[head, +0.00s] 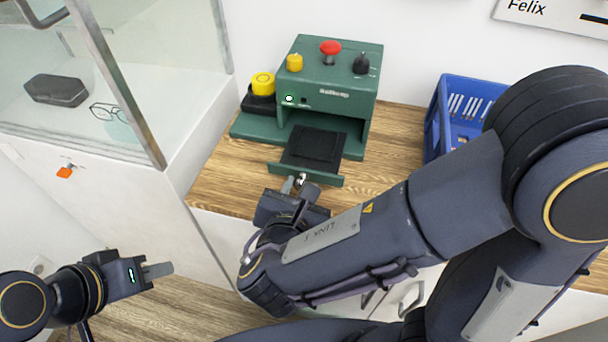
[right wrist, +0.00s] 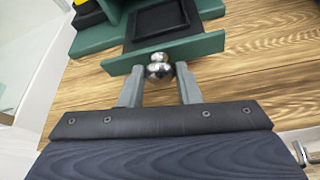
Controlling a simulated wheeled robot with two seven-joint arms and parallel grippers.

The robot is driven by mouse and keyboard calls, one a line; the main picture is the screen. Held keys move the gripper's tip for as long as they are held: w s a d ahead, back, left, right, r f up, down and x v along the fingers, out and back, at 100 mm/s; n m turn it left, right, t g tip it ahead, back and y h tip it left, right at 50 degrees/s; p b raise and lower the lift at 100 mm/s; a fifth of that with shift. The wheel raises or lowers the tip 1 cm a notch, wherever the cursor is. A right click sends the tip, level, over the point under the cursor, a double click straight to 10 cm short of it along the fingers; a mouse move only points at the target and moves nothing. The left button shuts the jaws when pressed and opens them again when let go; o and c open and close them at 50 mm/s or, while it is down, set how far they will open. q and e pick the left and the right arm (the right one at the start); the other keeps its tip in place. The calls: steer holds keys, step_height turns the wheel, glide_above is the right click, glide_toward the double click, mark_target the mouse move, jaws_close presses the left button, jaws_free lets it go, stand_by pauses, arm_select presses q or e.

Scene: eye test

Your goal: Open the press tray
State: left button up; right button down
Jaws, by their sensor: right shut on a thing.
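The green press (head: 325,84) stands on the wooden counter, with a red mushroom button on top. Its tray (head: 312,146), with a black recessed bed and a green front plate, sticks out toward me past the press base. A round silver knob (right wrist: 159,68) sits on the front plate in the right wrist view. My right gripper (head: 296,184) is at the front plate, with one finger on each side of the knob, shut on it. My left gripper (head: 158,270) is at the lower left, away from the press; its fingers overlap in view, so its opening is unclear.
A blue crate (head: 434,128) stands right of the press. A yellow button on a black box (head: 262,84) is at the press's left. A glass cabinet with glasses (head: 108,112) and a dark case (head: 56,90) stands at left. Bare counter (head: 232,172) shows left of the tray.

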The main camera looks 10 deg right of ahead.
steer(key=c, duration=1.1)
jaws_free()
steer(key=shift+o, duration=0.2)
steer(key=p+v, duration=0.1)
steer(key=v, duration=0.6)
steer(key=shift+s, duration=0.35)
steer(key=shift+a+r, duration=0.1)
steer(key=shift+a, duration=0.05)
